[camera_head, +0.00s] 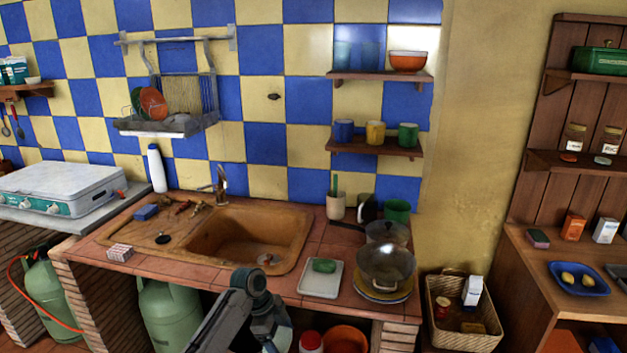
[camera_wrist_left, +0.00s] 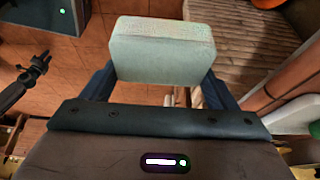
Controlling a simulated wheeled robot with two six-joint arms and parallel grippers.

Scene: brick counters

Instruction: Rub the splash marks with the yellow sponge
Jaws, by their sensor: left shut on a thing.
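My left gripper (camera_wrist_left: 158,85) is shut on a pale green, sponge-like block (camera_wrist_left: 162,48). The block sits between the two fingers, and the side turned to the camera shows no clear yellow. In the head view, a grey arm of mine (camera_head: 247,292) rises from the bottom edge in front of the counter; its fingertips and the block cannot be made out there. A small dark mark (camera_head: 273,96) shows on a cream wall tile; I cannot tell if it is a splash. I make out no other splash marks.
A brown sink (camera_head: 252,208) is set in the tiled counter. A blue sponge (camera_head: 146,212) lies left of it. A white tray (camera_head: 322,287) with a green sponge (camera_head: 324,265) and a wok (camera_head: 386,264) on plates stand at the right. Two shelves (camera_head: 374,148) hang above.

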